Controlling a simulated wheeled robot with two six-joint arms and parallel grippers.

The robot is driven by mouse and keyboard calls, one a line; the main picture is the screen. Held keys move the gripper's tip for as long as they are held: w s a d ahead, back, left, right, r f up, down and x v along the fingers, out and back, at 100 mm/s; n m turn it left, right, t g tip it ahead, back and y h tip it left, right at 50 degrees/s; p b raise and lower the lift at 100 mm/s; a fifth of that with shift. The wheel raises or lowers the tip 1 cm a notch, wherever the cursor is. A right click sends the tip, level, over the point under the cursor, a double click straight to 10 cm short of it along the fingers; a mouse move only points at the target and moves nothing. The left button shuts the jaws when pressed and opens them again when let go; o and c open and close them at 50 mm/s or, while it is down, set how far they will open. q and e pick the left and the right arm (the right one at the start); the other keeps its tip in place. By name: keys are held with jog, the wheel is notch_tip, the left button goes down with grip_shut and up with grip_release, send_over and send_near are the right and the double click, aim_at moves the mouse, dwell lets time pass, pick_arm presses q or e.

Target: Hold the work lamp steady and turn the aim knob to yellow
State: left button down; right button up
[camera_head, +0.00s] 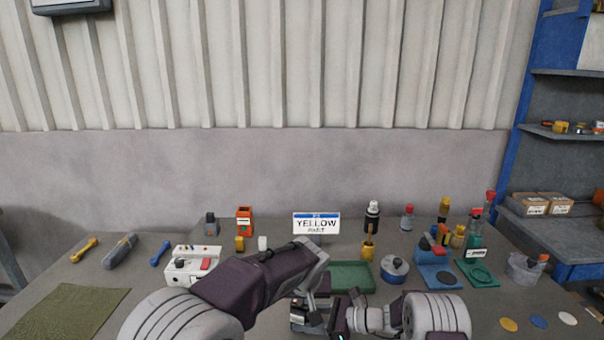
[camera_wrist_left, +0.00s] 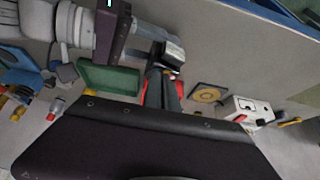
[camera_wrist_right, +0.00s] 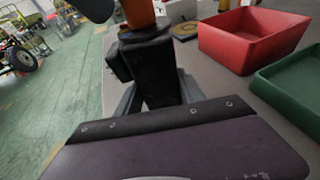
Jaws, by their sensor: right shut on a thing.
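The work lamp is hard to make out. A black block (camera_wrist_right: 148,65) in the right wrist view, likely its body, sits between the fingers of my right gripper (camera_wrist_right: 155,100), which is shut on it. An orange part (camera_wrist_right: 138,12) shows above the block, cut off by the frame. The black block also shows in the left wrist view (camera_wrist_left: 172,52), beside my right gripper. My left gripper (camera_wrist_left: 162,90) points toward it; whether its fingers are apart is unclear. I cannot identify the aim knob. A sign (camera_head: 316,223) reads YELLOW.
A green tray (camera_head: 351,276) lies behind the grippers, and a red tray (camera_wrist_right: 250,38) stands beside it. A white box with a red button (camera_head: 192,266) is at left, near a green mat (camera_head: 66,311). Bottles and a blue stand (camera_head: 437,277) crowd the right.

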pick_arm(q)
jog(key=shift+s+d, duration=0.1)
dwell(0.3)
jog(key=shift+s+r, duration=0.1)
jog(key=shift+s, duration=0.2)
notch_tip(320, 180, up, 6)
jog(key=shift+f, duration=0.1)
dwell(0.3)
jog(key=shift+w+a+f, duration=0.1)
jog(key=shift+a+f, duration=0.1)
jog(key=shift+f, duration=0.8)
jog(key=shift+w+a+f, duration=0.1)
jog(key=shift+a+f, duration=0.1)
jog(key=shift+f, duration=0.8)
jog(key=shift+a+f, duration=0.2)
jog(key=shift+f, duration=0.8)
jog(key=shift+w+d, duration=0.1)
jog(key=shift+w, duration=0.5)
jog(key=shift+d, duration=0.4)
